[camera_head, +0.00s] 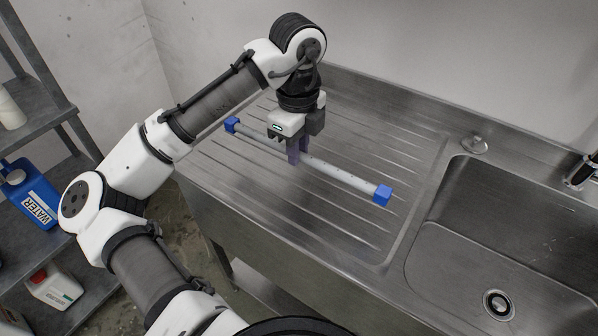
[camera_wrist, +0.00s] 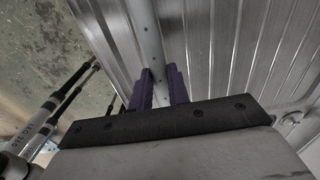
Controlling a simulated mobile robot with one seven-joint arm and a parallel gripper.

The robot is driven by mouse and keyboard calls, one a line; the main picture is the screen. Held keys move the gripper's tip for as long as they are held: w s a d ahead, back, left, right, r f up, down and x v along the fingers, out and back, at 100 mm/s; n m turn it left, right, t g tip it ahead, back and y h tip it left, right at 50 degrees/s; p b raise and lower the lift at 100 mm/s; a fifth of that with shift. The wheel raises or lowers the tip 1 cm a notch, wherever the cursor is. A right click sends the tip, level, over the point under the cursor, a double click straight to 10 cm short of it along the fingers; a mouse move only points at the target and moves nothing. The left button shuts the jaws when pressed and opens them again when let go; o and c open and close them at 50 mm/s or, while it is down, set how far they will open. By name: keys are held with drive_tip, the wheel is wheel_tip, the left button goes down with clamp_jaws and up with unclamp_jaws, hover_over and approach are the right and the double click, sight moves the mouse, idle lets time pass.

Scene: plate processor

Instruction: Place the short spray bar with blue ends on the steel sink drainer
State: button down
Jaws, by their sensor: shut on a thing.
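The short spray bar (camera_head: 343,177) is a grey tube with small holes and a blue block at each end. My gripper (camera_head: 298,158) is shut on it near its middle. In the wrist view the spray bar (camera_wrist: 147,45) runs between the two purple fingers of my gripper (camera_wrist: 158,88). The steel sink drainer (camera_head: 300,215) is ridged and lies directly beneath the bar. The bar lies roughly level over the ridges; I cannot tell whether it touches them or hangs slightly above. The drainer's ridges also show in the wrist view (camera_wrist: 225,50).
The sink basin (camera_head: 510,240) with its drain is right of the drainer. A wall stands behind. At left, a grey shelf (camera_head: 40,75) holds a blue WATER container (camera_head: 30,193) and a white container (camera_head: 53,287). The drainer around the bar is clear.

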sight(298, 187)
drive_tip(key=shift+f+p, duration=0.3)
drive_tip(key=shift+f, duration=3.65)
drive_tip(key=c, duration=1.3)
unclamp_jaws()
drive_tip(key=shift+f, duration=0.15)
drive_tip(key=shift+c, duration=0.2)
wheel_tip(298, 187, up, 12)
drive_tip(key=shift+r+b, duration=0.1)
drive_tip(key=shift+b, duration=0.65)
drive_tip(key=shift+r, duration=0.1)
